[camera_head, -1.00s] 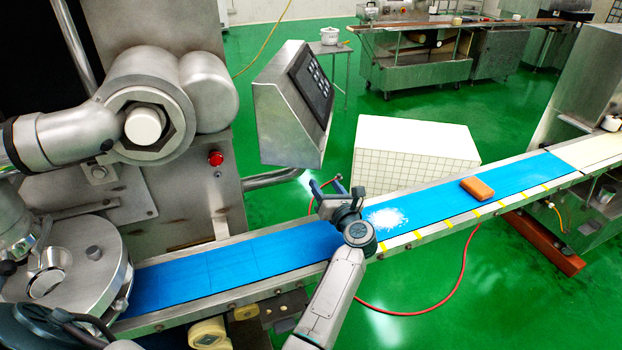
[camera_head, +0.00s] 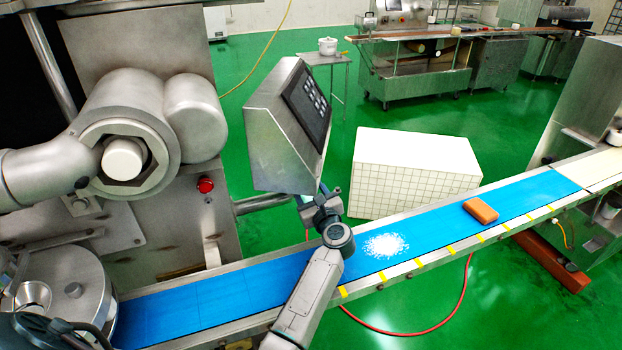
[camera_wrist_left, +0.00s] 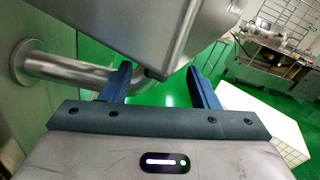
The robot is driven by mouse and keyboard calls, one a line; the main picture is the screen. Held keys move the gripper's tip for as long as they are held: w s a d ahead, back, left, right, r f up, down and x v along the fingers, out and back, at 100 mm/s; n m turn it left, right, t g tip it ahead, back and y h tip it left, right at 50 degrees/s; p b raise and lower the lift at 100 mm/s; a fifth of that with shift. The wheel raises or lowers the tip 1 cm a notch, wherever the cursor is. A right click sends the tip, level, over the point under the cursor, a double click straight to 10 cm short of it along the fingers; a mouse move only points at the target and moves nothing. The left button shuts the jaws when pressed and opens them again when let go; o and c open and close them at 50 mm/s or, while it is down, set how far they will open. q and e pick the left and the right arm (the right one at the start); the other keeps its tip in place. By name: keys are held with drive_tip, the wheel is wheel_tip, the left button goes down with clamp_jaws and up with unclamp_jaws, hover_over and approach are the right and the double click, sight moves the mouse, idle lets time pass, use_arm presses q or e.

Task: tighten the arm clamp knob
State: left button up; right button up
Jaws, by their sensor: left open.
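No part in view is clearly marked as the arm clamp knob. A pale round cap (camera_head: 122,158) sits in a hexagonal metal collar on the machine at the left. The metal support pipe (camera_head: 262,204) runs from the machine towards the control box (camera_head: 285,125). It shows larger, with its wall flange, in the left wrist view (camera_wrist_left: 70,72). My left gripper (camera_head: 313,193) is beneath the control box, near the pipe's end. My right gripper is not in view.
The blue conveyor belt (camera_head: 220,292) passes below my left arm, carrying white powder (camera_head: 386,245) and an orange block (camera_head: 481,211). A white tiled box (camera_head: 415,170) stands behind it. A red button (camera_head: 205,185) is on the machine. Green floor (camera_head: 350,110) lies open beyond.

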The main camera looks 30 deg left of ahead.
use_arm(q)
drive_tip(key=shift+w+a, duration=0.3)
drive_tip(key=shift+a, duration=0.1)
drive_tip(key=shift+r, duration=0.1)
drive_tip(key=c, duration=1)
